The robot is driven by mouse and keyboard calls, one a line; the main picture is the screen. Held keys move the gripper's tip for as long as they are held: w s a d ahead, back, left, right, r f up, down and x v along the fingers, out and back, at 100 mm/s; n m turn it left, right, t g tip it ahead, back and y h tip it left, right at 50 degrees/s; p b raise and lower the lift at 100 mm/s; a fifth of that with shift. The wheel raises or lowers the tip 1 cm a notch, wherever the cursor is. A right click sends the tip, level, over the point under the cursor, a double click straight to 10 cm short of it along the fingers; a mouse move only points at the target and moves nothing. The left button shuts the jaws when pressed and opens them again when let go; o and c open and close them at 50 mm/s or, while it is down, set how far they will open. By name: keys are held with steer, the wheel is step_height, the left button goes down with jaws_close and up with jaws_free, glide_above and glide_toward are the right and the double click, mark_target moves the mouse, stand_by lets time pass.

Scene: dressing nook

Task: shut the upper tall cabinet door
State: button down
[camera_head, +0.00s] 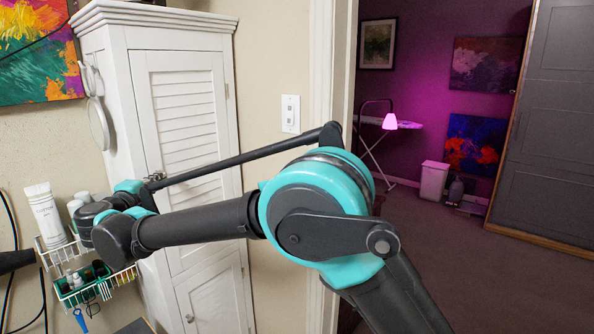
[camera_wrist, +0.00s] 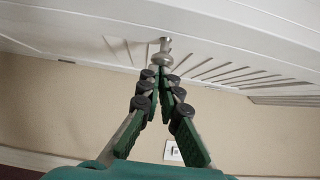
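The white tall cabinet (camera_head: 109,120) stands left of centre in the head view. Its upper door (camera_head: 178,85) has louvred slats and looks flush or nearly flush with the frame; a small gap cannot be told. In the wrist view the same door (camera_wrist: 115,50) runs across the top, with its metal knob (camera_wrist: 165,43) near the middle. My gripper (camera_wrist: 159,66) has its green fingers drawn together at the tips, right at the knob. The knob appears just beyond the tips; whether they touch cannot be told. In the head view my arm hides part of the door.
A wire rack (camera_head: 60,255) with bottles and a tube hangs left of the cabinet. The cabinet's lower door (camera_head: 212,298) looks shut. A light switch (camera_head: 290,113) is on the wall to the right. Beyond the doorway the floor (camera_head: 455,250) is mostly open.

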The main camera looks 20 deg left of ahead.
steer(key=shift+w+a+r+y, duration=0.1)
steer(key=shift+a+r+y, duration=0.15)
steer(key=shift+a+y, duration=0.2)
steer(key=v, duration=1.2)
steer(key=shift+d+h, duration=0.2)
steer(key=shift+h, duration=0.25)
steer(key=shift+f, duration=0.1)
